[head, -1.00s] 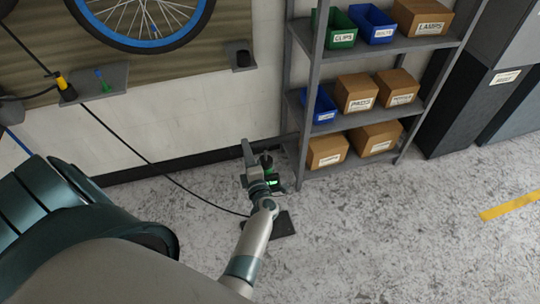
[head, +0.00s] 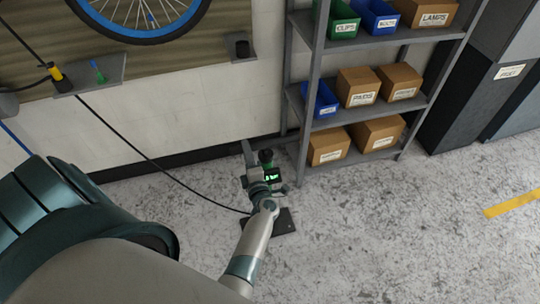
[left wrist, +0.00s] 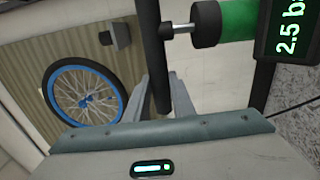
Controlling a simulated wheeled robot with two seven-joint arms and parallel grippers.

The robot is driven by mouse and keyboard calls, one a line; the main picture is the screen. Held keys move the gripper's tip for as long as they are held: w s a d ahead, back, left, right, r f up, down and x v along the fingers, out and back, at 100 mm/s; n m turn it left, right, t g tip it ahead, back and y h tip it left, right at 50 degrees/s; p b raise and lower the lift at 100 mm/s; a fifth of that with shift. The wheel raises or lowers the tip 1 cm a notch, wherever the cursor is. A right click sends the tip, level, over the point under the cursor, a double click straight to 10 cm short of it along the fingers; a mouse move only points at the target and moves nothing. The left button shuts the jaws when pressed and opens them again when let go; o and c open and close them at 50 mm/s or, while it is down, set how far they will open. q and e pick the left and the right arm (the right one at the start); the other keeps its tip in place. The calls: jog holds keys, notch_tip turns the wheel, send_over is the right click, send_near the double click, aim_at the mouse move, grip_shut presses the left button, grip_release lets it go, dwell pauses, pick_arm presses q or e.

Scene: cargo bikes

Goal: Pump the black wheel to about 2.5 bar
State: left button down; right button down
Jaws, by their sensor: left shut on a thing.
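The floor pump's green barrel (left wrist: 238,20) with a black cap (left wrist: 206,23) shows close up in the left wrist view. A short rod joins it to the black handle bar (left wrist: 152,45). My left gripper (head: 252,162) is shut on this handle, near the cap. The pump's display (left wrist: 290,32) reads "2.5 b", the rest cut off. The pump's dark foot plate (head: 284,222) stands on the floor. A black hose (head: 135,148) runs from the pump up left. A wheel with black tyre and blue rim (head: 138,38) hangs at the wall. My right gripper is out of view.
A grey shelf (head: 298,130) with blue and green bins and cardboard boxes stands right of the pump. A wall ledge (head: 110,72) holds a small green-blue item; a yellow-and-black piece (head: 56,74) is beside it. Open floor lies to the right.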

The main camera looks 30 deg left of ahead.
pick_arm(q)
jog(key=c, duration=1.2)
grip_release()
jog(key=shift+d+f, duration=0.1)
jog(key=shift+f, duration=0.3)
jog(key=shift+o, duration=0.2)
jog(key=shift+s+p, duration=0.1)
jog(key=shift+p, duration=0.2)
